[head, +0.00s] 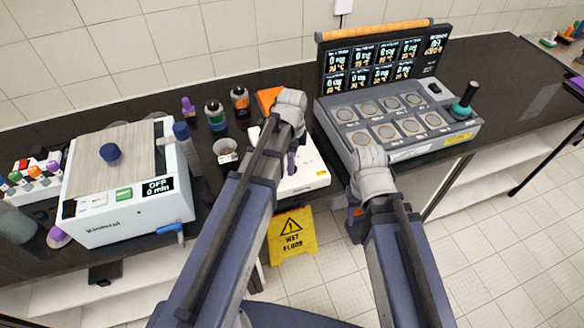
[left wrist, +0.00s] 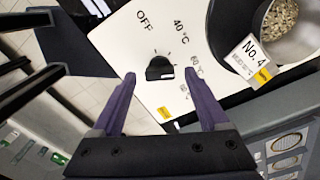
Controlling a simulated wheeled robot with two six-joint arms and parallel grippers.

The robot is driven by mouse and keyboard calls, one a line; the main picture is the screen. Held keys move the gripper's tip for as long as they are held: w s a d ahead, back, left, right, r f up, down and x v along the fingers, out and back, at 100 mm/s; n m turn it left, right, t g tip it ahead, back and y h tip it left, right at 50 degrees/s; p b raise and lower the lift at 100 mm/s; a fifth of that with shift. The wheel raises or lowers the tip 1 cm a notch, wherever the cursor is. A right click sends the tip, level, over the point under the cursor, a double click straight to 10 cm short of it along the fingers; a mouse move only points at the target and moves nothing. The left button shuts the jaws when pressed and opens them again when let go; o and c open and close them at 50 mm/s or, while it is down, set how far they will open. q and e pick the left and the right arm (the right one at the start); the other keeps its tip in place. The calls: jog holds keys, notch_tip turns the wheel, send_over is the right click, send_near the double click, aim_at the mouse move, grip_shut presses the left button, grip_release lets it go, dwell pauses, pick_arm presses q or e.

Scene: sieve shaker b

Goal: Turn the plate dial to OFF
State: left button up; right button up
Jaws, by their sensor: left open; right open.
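The plate dial (left wrist: 160,68) is a small black knob with a white mark, on the white front of the plate (left wrist: 135,45). OFF, 40 °C, 60 °C and a partly readable third temperature are printed around it. The mark seems to face away from OFF, but its exact setting is hard to tell. My left gripper (left wrist: 160,74) is open, with its purple fingers on either side of the knob and no clear contact. In the head view the plate (head: 312,178) is partly behind my left arm and the dial is hidden. My right gripper (head: 355,224) hangs low before the counter, open and empty.
A labelled cup of grains (head: 226,158) stands left of the plate. A white shaker (head: 130,215) is farther left, and a grey multi-well unit (head: 455,132) with screens is on the right. Bottles (head: 215,116) stand behind. A yellow wet-floor sign (head: 292,246) is below the counter edge.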

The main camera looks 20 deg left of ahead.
pick_arm(q)
jog(key=shift+f, duration=0.5)
jog(key=shift+c, duration=0.2)
grip_shut()
